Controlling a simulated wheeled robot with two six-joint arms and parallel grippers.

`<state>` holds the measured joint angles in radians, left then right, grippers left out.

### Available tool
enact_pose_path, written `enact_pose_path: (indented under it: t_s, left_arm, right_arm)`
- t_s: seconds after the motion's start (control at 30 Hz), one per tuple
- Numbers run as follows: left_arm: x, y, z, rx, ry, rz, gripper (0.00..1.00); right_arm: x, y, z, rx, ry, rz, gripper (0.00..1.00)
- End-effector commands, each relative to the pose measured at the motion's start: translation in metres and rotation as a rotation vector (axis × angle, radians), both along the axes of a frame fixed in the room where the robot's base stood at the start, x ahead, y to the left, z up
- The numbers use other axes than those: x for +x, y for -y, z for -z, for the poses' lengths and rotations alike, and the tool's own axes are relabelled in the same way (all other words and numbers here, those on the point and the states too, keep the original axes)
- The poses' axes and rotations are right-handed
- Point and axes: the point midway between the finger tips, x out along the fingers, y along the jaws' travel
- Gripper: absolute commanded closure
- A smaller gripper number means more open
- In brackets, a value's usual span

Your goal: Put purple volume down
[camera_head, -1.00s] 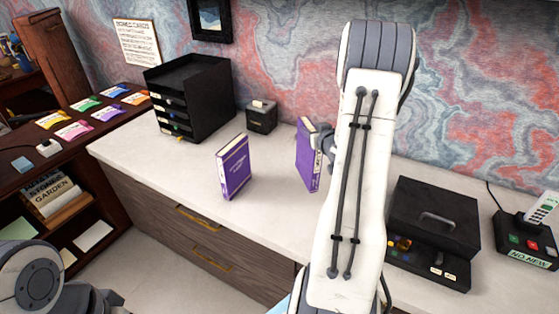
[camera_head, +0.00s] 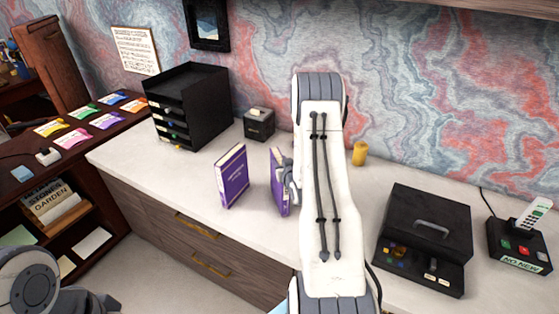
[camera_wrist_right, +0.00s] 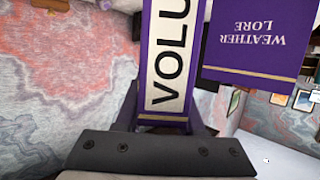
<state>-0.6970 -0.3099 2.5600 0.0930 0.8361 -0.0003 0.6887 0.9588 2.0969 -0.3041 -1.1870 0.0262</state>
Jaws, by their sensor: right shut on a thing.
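A purple volume (camera_head: 276,181) is gripped in my right gripper (camera_head: 288,184) and stands upright at the middle of the desk; I cannot tell whether its base touches the top. In the right wrist view its pale spine (camera_wrist_right: 168,60) reads "VOLU" and sits between the fingers. A second purple book (camera_head: 232,178) stands upright just to its left, with a gap between them. Its cover, "WEATHER LORE" (camera_wrist_right: 250,62), appears upside down in the right wrist view. My right arm hides part of the desk behind. Only part of my left arm shows, without its gripper.
A black drawer unit (camera_head: 188,108) and a small dark box (camera_head: 259,124) stand behind on the white desk (camera_head: 150,165). A yellow cylinder (camera_head: 360,153), a black case (camera_head: 428,235) and a phone base (camera_head: 518,245) are to the right. Clear desk lies left of the books.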

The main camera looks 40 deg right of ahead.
Motion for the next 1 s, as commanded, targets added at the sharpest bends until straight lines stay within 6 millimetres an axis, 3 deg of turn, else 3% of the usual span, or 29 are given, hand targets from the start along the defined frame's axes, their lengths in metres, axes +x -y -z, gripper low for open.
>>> enact_pose_path:
  t_s: [0.37,0.4,0.43,0.47,0.87,1.0]
  left_arm:
    - [0.0,0.0,0.005,0.0,0.0,0.0,0.33]
    - [0.0,0.0,0.004,0.0,0.0,0.0,0.33]
    - [0.0,0.0,0.003,0.0,0.0,0.0,0.33]
    - [0.0,0.0,0.003,0.0,0.0,0.0,0.33]
    - [0.0,0.0,-0.002,0.0,0.0,0.0,0.33]
    - [0.0,0.0,0.008,0.0,0.0,0.0,0.33]
  right_arm:
    - [0.001,0.001,0.003,-0.004,0.006,0.001,1.0]
    - [0.0,0.001,0.003,-0.001,0.002,0.0,0.47]
    - [0.0,0.001,0.003,0.0,0.001,0.0,0.36]
    - [0.0,0.001,0.003,0.0,0.001,0.0,0.33]
    - [-0.001,0.0,-0.003,0.0,0.001,0.0,0.33]
    - [-0.019,-0.007,-0.005,0.0,0.001,0.001,0.33]
